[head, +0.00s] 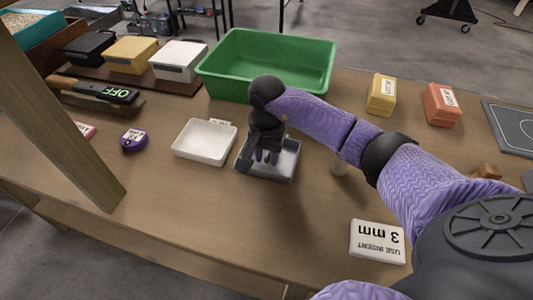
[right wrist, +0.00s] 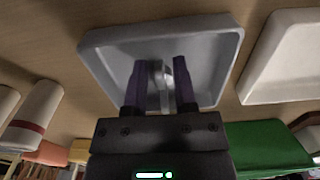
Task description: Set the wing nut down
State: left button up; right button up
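My right gripper (head: 267,160) points down into the grey tray (head: 282,174) near the middle of the table. In the right wrist view its two purple fingers (right wrist: 160,70) stand a little apart. A shiny metal piece, the wing nut (right wrist: 167,75), fills most of the gap between them, near the fingertips. The fingers look closed on it. The tray shows behind them in that view (right wrist: 215,45), and whether the nut touches its floor is hard to tell. In the head view the fingers hide the nut. My left gripper is not in view.
An empty white tray (head: 205,141) stands just left of the grey tray, and a green bin (head: 268,66) behind. A white "3 mm" block (head: 377,242) lies at front right. Yellow (head: 381,95) and orange (head: 441,104) blocks stand at back right. The table front is clear.

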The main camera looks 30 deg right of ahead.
aim_at(267, 154)
jog(key=shift+o, duration=0.4)
jog(key=shift+r, duration=0.2)
notch_tip(267, 154, up, 12)
jog(key=p, duration=0.2)
jog(key=shift+p, duration=0.35)
jog(key=shift+f, duration=0.1)
